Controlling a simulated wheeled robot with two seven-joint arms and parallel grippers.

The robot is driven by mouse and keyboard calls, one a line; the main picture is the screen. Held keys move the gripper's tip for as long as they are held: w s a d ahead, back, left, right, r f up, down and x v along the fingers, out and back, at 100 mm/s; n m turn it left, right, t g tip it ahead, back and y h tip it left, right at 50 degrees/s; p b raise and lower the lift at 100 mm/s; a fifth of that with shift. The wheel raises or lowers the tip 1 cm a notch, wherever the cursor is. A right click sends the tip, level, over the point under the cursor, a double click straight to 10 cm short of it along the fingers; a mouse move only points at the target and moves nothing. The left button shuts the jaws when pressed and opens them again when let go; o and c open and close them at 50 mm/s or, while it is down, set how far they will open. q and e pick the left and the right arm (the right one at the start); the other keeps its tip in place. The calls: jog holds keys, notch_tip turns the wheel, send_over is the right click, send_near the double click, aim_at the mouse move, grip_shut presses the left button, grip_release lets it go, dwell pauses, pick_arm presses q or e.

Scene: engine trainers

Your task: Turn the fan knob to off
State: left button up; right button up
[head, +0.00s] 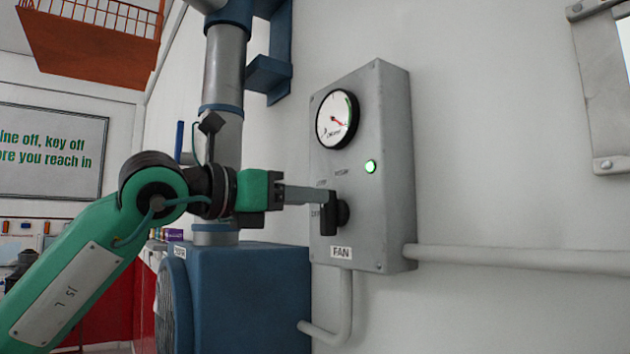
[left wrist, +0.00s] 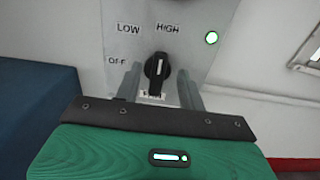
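The fan knob (head: 343,214) is a black rotary knob low on a grey control box (head: 385,150), above a FAN label (head: 341,252). In the left wrist view the knob (left wrist: 157,70) has a white pointer line that stands nearly upright, toward the HIGH mark (left wrist: 167,28). LOW (left wrist: 128,28) and OFF (left wrist: 118,61) are printed to its left. My left gripper (head: 328,194) reaches in from the left to the knob. Its two fingers are open, one on each side of the knob, with a visible gap on both sides. My right gripper is not in view.
A green lamp (head: 370,166) is lit on the box, below a round gauge (head: 337,119). A conduit (head: 510,259) runs right along the wall. A blue fan housing (head: 250,300) stands below left, by a grey vertical pipe (head: 223,70).

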pick_arm(q)
jog(key=shift+p+x, duration=0.45)
jog(key=shift+x, duration=1)
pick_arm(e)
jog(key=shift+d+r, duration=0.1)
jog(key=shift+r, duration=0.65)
pick_arm(q)
jog(key=shift+c, duration=0.4)
grip_shut()
jog(key=shift+f, duration=0.1)
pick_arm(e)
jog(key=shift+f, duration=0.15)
